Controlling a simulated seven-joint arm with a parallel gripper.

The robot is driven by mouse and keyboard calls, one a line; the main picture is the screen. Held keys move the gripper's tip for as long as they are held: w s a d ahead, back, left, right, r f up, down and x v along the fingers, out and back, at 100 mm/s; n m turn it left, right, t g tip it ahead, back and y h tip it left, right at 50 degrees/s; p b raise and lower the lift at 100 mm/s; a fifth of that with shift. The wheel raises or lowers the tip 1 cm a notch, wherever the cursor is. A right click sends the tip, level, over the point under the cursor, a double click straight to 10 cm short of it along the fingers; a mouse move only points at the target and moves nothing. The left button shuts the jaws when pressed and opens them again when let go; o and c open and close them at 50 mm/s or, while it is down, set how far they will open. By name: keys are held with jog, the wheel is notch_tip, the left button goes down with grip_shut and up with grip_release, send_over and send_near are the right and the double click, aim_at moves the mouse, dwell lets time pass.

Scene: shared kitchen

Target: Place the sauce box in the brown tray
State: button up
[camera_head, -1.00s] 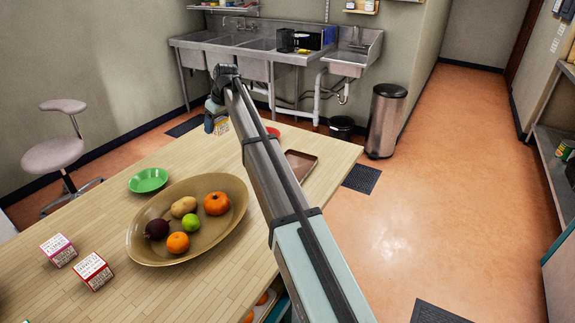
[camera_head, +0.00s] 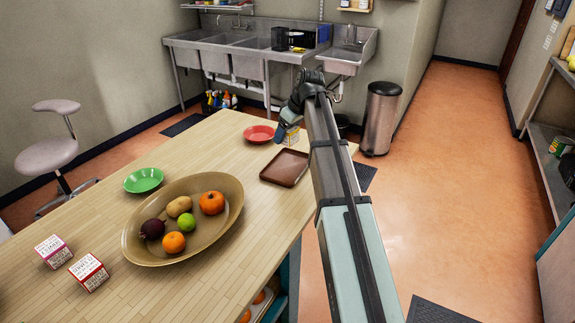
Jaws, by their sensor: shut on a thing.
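My gripper (camera_head: 282,131) is at the far right end of the wooden table, shut on a small yellow-and-white box (camera_head: 292,137), the sauce box. The fingers partly hide the box, and its label is too small to read. The brown tray (camera_head: 285,168) is a shallow, empty rectangle on the table's right side, just nearer than the gripper. The box appears just beyond the tray's far edge; its height above the table is hard to tell.
A red plate (camera_head: 258,134) lies left of the gripper. A large brown oval bowl (camera_head: 225,232) holds fruit and vegetables, with a green plate (camera_head: 144,180) behind it. Bare tabletop lies between bowl and tray.

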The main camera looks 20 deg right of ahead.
aim_at(295, 140)
jog(key=shift+s+a+f+n, duration=0.15)
jog(key=shift+s+f+n, duration=0.1)
jog(key=shift+n, duration=0.45)
jog(key=shift+f, duration=4.8)
jog(key=shift+f, duration=0.1)
jog(key=o, duration=1.2)
jog(key=shift+c, duration=0.2)
jog(key=v, duration=1.2)
jog(key=shift+w, duration=0.15)
